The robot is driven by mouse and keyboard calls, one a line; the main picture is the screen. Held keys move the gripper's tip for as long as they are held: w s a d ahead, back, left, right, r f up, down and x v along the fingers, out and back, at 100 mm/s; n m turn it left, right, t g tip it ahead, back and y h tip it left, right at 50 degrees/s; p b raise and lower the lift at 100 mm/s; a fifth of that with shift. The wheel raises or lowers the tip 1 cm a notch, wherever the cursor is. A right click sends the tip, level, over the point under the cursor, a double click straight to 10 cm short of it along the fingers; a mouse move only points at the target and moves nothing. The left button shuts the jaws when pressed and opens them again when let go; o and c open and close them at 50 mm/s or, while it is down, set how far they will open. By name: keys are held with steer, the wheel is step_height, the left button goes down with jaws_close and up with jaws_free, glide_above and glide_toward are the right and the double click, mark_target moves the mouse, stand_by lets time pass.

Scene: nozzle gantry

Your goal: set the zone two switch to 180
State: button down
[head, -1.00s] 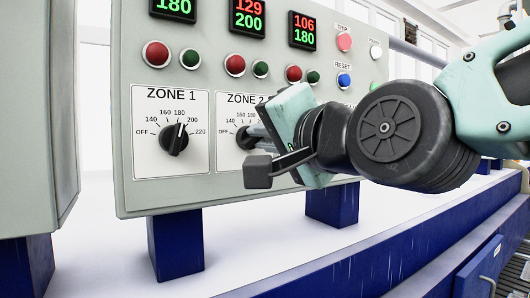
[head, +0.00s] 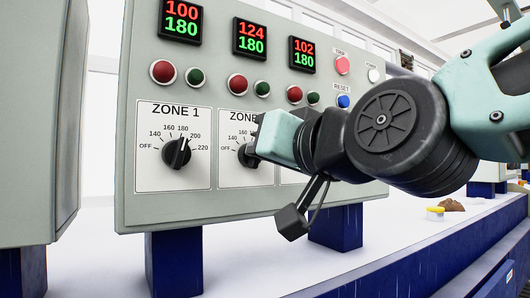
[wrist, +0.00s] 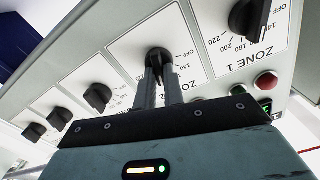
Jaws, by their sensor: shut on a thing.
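The black zone two knob (head: 249,155) sits on its white dial plate on the grey panel, partly hidden behind my gripper. The zone two display (head: 250,38) above it reads 124 in red over 180 in green. My gripper (wrist: 160,74) is shut on the zone two knob in the wrist view, with one finger on each side of it. In the head view, my gripper (head: 257,152) covers the right part of the zone two dial, so its pointer and most of its scale are hidden.
The zone one knob (head: 177,153) is close on the left, under a display (head: 181,21) reading 100 over 180. A third display (head: 304,53) reads 102 over 180. Red buttons (head: 238,84) and green buttons (head: 262,89) sit just above the dials. More knobs (wrist: 98,96) line the panel.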

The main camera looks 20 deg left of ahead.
stand_by(0.5)
steer(key=c, duration=1.5)
jaws_free()
